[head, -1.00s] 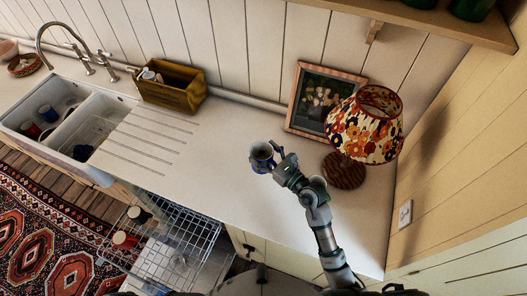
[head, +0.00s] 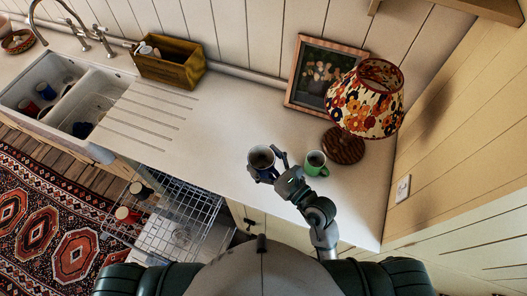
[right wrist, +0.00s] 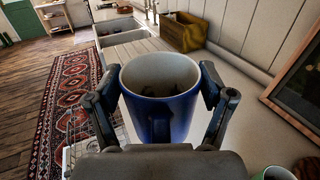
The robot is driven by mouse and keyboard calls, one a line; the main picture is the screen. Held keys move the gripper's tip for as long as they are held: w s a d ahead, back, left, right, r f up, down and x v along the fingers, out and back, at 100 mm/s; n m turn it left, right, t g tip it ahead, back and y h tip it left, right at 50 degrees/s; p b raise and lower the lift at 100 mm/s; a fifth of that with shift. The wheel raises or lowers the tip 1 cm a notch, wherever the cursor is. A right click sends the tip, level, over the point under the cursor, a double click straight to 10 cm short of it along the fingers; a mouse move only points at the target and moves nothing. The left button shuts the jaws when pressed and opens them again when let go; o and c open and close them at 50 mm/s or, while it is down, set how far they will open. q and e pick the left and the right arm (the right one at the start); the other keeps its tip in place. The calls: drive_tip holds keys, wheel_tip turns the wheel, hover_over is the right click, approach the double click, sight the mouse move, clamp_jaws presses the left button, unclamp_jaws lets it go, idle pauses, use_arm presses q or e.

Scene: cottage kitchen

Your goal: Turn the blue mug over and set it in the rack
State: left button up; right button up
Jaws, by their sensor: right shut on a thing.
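The blue mug (head: 261,159) is in my right gripper (head: 268,165), near the counter's front edge in the head view. My left gripper is not in view.
A green mug (head: 315,162) stands close right of my right gripper. The lamp (head: 365,98) and picture frame (head: 323,80) are behind it. A wooden box (head: 170,65) and the sink (head: 60,90) are left. The counter between is clear.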

drive_tip(key=shift+w, duration=0.1)
drive_tip(key=n, duration=0.4)
drive_tip(key=shift+n+b, duration=0.35)
drive_tip(key=shift+n, duration=0.65)
drive_tip(key=shift+d+n, duration=0.1)
drive_tip(key=shift+n, duration=0.3)
drive_tip(key=shift+n, duration=0.9)
drive_tip(key=n, duration=0.4)
drive_tip(key=shift+n, duration=0.6)
